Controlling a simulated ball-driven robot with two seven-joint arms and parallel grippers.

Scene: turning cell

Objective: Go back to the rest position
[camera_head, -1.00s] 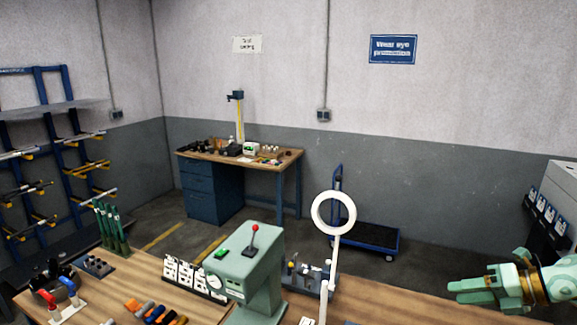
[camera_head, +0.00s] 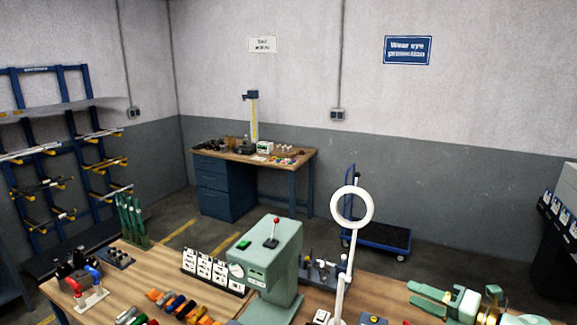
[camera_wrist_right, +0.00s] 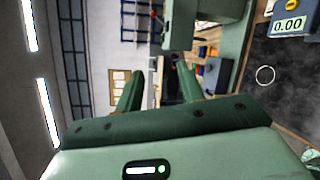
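My right gripper (camera_head: 426,295) is at the lower right of the head view, its fingers pointing left above the wooden bench (camera_head: 388,297). A gap shows between the two fingers. In the right wrist view the fingers of the right gripper (camera_wrist_right: 159,72) stand apart with nothing between them. My left gripper is in neither view.
A green machine (camera_head: 266,265) with a red-knobbed lever and a white ring lamp (camera_head: 352,190) on a stalk stand left of my right gripper. Several coloured-handled tools (camera_head: 178,305) lie at the front. A blue trolley (camera_head: 382,239) stands on the floor behind.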

